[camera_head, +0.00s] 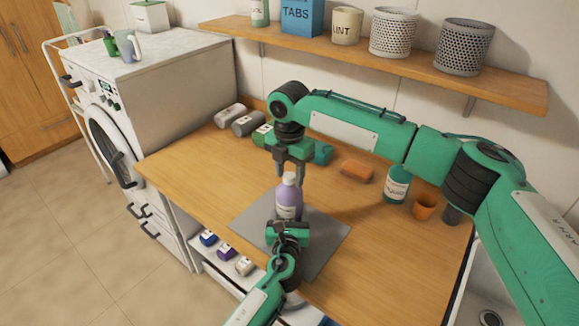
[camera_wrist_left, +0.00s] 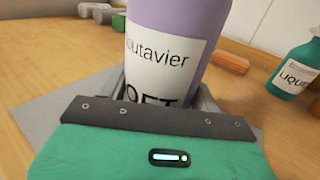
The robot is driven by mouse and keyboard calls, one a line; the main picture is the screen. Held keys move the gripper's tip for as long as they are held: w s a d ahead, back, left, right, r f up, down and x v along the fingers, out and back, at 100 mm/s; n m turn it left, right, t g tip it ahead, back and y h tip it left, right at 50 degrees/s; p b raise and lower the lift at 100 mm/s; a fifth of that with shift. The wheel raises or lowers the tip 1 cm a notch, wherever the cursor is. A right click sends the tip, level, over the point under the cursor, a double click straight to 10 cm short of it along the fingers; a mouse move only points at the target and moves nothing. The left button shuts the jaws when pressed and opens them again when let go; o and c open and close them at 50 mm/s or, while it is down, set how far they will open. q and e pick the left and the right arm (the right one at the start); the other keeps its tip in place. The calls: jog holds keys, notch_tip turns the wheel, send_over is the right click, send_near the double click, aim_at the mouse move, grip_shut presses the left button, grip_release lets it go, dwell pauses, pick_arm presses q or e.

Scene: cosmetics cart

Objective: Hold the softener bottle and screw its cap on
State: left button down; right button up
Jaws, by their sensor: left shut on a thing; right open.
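The softener bottle (camera_head: 287,198) is lavender with a white label and stands upright over the grey mat (camera_head: 325,240). It also fills the middle of the left wrist view (camera_wrist_left: 180,30), its top out of frame. A pale cap (camera_head: 289,178) shows at the bottle's top; I cannot tell how far it is screwed down. My left gripper (camera_head: 287,226) is shut on the bottle's lower body from the front. My right gripper (camera_head: 290,169) points down from above, open, its fingers around or just above the cap; contact is unclear.
Rolled towels (camera_head: 249,124) lie behind. A wall shelf (camera_head: 400,65) runs above. The wooden top left of the mat is clear.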

jog(key=shift+c, duration=0.3)
grip_shut()
jog(key=m, duration=1.1)
jog(key=shift+m, duration=0.4)
jog(key=m, duration=0.5)
jog(key=shift+f, duration=0.1)
jog(key=m, duration=0.5)
jog(key=shift+o, duration=0.6)
grip_release()
